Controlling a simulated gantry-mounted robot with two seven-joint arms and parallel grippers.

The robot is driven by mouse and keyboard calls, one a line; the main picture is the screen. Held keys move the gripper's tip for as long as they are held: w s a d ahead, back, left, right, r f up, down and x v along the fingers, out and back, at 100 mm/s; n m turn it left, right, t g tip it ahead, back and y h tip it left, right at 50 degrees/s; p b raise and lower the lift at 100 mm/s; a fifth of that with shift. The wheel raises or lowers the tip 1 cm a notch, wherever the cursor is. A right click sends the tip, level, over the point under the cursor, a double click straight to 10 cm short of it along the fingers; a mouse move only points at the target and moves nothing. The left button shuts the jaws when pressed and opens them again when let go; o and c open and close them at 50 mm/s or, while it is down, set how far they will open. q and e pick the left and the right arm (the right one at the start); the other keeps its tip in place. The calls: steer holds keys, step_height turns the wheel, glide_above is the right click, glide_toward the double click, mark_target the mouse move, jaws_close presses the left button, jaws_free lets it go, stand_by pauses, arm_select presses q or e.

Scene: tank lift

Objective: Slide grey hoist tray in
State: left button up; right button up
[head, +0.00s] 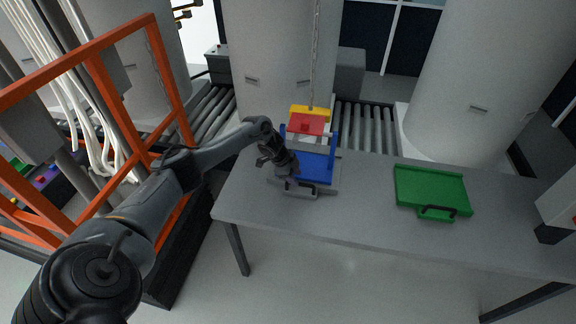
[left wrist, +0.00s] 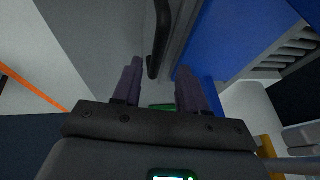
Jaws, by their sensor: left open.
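The grey hoist tray (head: 325,190) lies at the left part of the table, partly within the blue hoist frame (head: 318,164), its black handle (head: 303,189) towards the front edge. The frame has a red and yellow top and a chain above it. My left gripper (head: 284,181) is open and empty at the handle's left end, partly hiding the tray. In the left wrist view, the dark handle (left wrist: 160,38) lies ahead of the gap between the open fingers (left wrist: 158,68); I cannot tell whether they touch. My right gripper is not in view.
A green tray (head: 430,188) with a black handle lies on the grey table (head: 370,215) to the right, with bare tabletop between. An orange railing (head: 100,75) stands left. A roller conveyor (head: 366,121) and large pale tanks (head: 275,60) stand behind.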

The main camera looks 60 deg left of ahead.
arm_select(q)
steer(key=p+v, duration=0.1)
steer(key=v, duration=0.6)
steer(key=shift+r, duration=0.2)
steer(key=shift+a, duration=0.1)
